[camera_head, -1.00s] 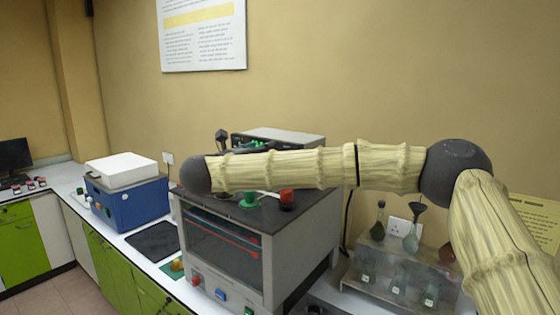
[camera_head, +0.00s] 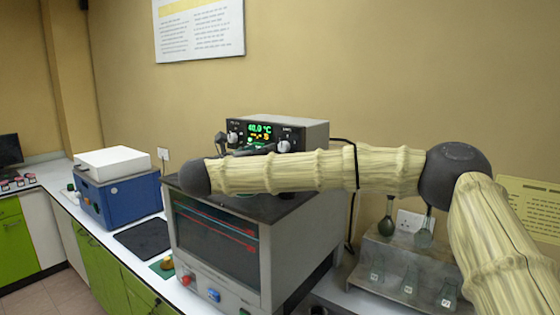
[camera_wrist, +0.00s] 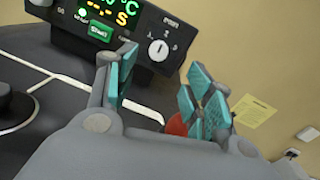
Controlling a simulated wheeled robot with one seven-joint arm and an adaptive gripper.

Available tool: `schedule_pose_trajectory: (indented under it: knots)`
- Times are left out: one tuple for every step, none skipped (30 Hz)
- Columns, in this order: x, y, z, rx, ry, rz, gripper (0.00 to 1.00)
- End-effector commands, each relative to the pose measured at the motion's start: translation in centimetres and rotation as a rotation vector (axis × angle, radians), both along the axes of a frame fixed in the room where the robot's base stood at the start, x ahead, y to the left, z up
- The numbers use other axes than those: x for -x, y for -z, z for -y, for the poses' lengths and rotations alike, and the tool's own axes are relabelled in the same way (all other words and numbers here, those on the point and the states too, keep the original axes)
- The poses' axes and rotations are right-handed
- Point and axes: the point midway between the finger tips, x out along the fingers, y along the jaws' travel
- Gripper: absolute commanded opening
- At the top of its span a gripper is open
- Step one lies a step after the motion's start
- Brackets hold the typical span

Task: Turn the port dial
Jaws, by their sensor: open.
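The control unit (camera_head: 305,137) has a black front with a lit green and yellow display, and stands on the grey oven-like box. A white round dial (camera_wrist: 158,50) with numbers around it is on the right of its panel in the wrist view. I take it as the port dial; its label is hard to read. It also shows in the head view (camera_head: 284,146), just above my arm. My gripper (camera_wrist: 160,92) is open and empty, its teal-padded fingers apart. The dial appears beyond the fingers, between them in the picture, with no visible contact. My arm hides much of the gripper in the head view.
Another knob (camera_head: 233,138) is on the left of the panel. A red object (camera_wrist: 177,125) shows partly behind the right finger. Glassware stands on a rack (camera_head: 385,255) at the right. A blue box (camera_head: 120,198) with a white lid stands at the left.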

Motion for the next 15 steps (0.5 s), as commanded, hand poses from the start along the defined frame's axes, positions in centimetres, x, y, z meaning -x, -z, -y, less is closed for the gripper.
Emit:
schedule_pose_trajectory:
  knots:
    - [0.0, 0.8, 0.0, 0.000, 0.000, 0.001, 0.52]
    - [0.0, 0.9, 0.0, 0.000, 0.000, 0.001, 0.52]
    - [0.0, 1.0, 0.0, 0.000, 0.000, 0.001, 0.52]
    - [0.0, 1.0, 0.0, 0.000, 0.000, 0.001, 0.52]
    - [-0.1, 1.0, 0.1, -0.001, 0.000, 0.001, 0.52]
    - [-0.2, 0.9, 0.2, -0.001, 0.001, 0.001, 0.52]
    - [-0.4, 0.9, 0.3, -0.001, 0.001, 0.001, 0.52]
    - [-0.6, 0.8, 0.4, -0.001, 0.002, 0.001, 0.52]
    - [-0.9, 0.7, 0.7, -0.001, 0.003, 0.001, 0.52]
    - [-1.2, 0.7, 0.9, -0.001, 0.003, 0.001, 0.52]
    - [-1.6, 0.7, 1.1, 0.000, 0.003, 0.000, 0.52]
    - [-2.1, 0.7, 1.3, 0.000, 0.002, -0.001, 0.52]
    - [-2.4, 0.7, 1.6, 0.000, 0.002, -0.001, 0.52]
    - [-2.8, 0.6, 1.8, 0.000, 0.003, 0.000, 0.52]
    - [-3.4, 0.5, 2.2, -0.001, 0.002, 0.000, 0.52]
